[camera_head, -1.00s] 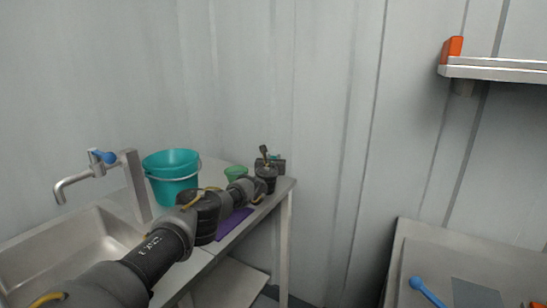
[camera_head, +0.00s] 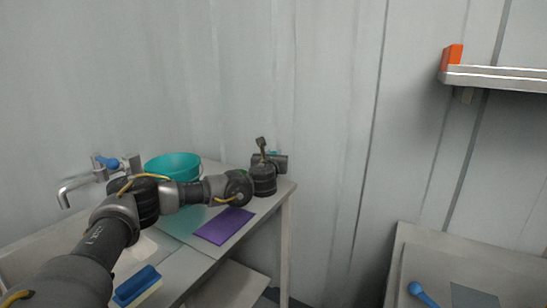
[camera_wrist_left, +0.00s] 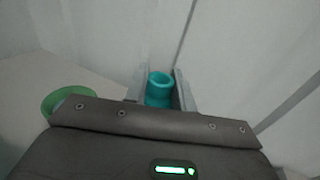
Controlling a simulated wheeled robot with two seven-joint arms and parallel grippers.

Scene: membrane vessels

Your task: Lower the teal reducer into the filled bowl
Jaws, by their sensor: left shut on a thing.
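My left gripper (camera_wrist_left: 158,92) is shut on the teal reducer (camera_wrist_left: 159,88), a short ring-like tube held between the fingers in the left wrist view. In the head view only a sliver of teal shows behind my dark wrist, over the far end of the counter. The green bowl (camera_wrist_left: 62,102) stands to the left of the gripper in the left wrist view, apart from the reducer and partly hidden by my gripper body. What fills it is hard to make out. My right gripper is not in view.
A teal bucket (camera_head: 172,166) stands behind my arm on the counter. A purple mat (camera_head: 224,226) lies near the counter's front edge. A blue brush (camera_head: 137,284) lies nearer, and a tap (camera_head: 85,187) is at the left. The corrugated wall is close behind.

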